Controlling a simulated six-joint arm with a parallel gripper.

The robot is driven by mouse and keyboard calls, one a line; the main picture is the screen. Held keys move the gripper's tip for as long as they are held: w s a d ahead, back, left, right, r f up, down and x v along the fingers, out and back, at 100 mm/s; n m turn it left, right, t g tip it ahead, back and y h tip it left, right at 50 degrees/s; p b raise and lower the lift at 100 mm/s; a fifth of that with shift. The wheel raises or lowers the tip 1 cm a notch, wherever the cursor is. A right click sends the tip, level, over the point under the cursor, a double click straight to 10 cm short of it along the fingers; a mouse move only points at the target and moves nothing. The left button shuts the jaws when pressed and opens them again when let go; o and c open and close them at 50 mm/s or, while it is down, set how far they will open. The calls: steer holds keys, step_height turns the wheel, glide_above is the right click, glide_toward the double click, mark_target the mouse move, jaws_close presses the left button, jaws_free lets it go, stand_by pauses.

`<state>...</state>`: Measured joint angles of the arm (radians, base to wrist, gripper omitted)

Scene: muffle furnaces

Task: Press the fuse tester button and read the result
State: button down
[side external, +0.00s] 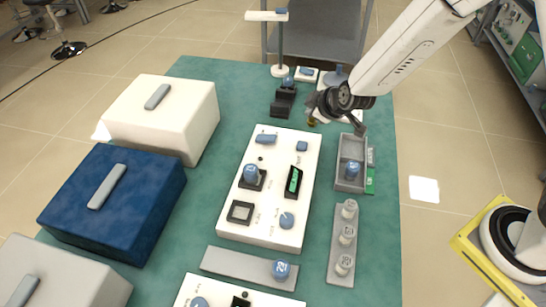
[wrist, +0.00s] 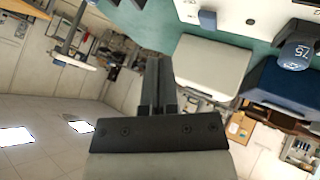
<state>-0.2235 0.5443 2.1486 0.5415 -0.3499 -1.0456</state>
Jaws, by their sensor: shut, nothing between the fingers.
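The white tester panel (side external: 262,222) lies in the middle of the green table. It carries a numbered blue fuse (side external: 251,172) in a black socket, an empty black square socket (side external: 240,211), a small green-lit display (side external: 293,182) too small to read, a blue round knob (side external: 287,220) and two blue blocks (side external: 266,138) (side external: 302,146). I cannot tell which part is the button. My gripper (side external: 311,104) is beyond the panel's far right corner, apart from it, pointing left. In the wrist view its dark fingers (wrist: 158,75) are shut and empty.
White (side external: 160,115) and blue (side external: 115,200) furnaces line the table's left side. A grey tray (side external: 351,150) and a rack of several pale cylinders (side external: 342,250) stand right of the panel. A black stand (side external: 283,102) and a lamp-like post (side external: 279,50) stand at the back.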

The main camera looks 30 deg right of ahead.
mark_target(301, 141)
steer(key=shift+w+a+f+n, duration=0.2)
steer(key=shift+w+n, duration=0.1)
steer(key=shift+w, duration=0.15)
steer(key=shift+f, duration=0.2)
steer(key=shift+f, duration=4.2)
steer(key=shift+f, duration=0.95)
steer(key=shift+r, duration=0.2)
stand_by(0.4)
steer(key=shift+r, duration=0.7)
steer(key=shift+r, duration=0.1)
steer(key=shift+r, duration=2.45)
